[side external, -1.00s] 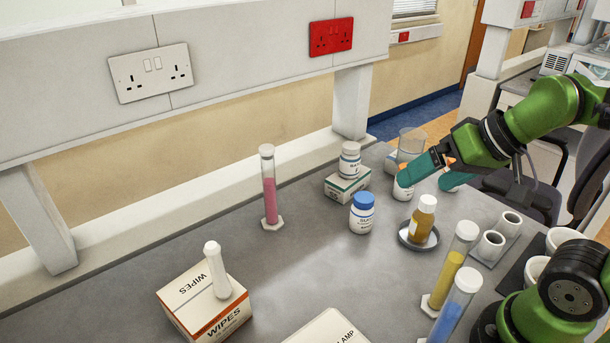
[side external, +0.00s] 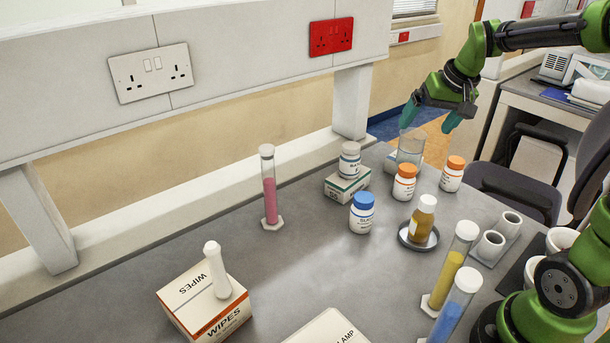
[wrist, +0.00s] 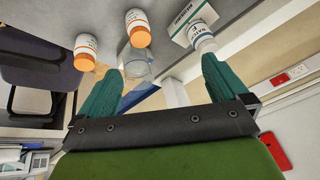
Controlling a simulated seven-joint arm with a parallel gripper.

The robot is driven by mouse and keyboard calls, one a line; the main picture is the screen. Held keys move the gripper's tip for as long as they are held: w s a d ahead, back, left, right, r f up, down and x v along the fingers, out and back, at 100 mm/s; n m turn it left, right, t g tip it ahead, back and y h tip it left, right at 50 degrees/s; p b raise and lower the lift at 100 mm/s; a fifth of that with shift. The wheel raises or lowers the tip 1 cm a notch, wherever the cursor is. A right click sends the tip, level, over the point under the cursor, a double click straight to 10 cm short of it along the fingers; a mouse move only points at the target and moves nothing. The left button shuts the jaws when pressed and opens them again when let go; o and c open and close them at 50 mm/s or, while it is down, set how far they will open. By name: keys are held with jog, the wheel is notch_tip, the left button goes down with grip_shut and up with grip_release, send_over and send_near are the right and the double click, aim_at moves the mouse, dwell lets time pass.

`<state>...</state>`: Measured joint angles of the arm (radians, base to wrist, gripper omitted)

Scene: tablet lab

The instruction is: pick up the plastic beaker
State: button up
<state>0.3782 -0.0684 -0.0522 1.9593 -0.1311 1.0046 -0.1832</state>
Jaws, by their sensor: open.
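The clear plastic beaker (side external: 410,148) stands at the far end of the grey bench, beyond the orange-capped bottles, on or beside a white box partly hidden behind it. My gripper (side external: 429,119) is open just above the beaker, its two teal fingers spread and pointing down, the left one close to the beaker's rim in the side view. In the wrist view the beaker (wrist: 137,66) shows between the fingertips of my gripper (wrist: 165,72), beyond them. Nothing is held.
Two orange-capped bottles, one nearer (side external: 404,184) and one to the right (side external: 452,175), stand close to the beaker. A white bottle (side external: 349,160) sits on a small box (side external: 346,186) to its left. A blue-capped bottle (side external: 361,214) and an amber bottle (side external: 423,221) stand nearer.

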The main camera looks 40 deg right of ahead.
send_near(411, 144)
jog(key=a+v, duration=0.1)
jog(key=v, duration=0.3)
notch_tip(411, 144, up, 2)
jog(key=w+d+n+h, duration=0.1)
jog(key=d, duration=0.1)
jog(key=x, duration=1.6)
jog(key=shift+s+d+f, duration=0.2)
jog(key=shift+d+f, duration=0.05)
jog(key=shift+f, duration=0.15)
jog(key=c, duration=0.9)
jog(key=shift+c, duration=0.2)
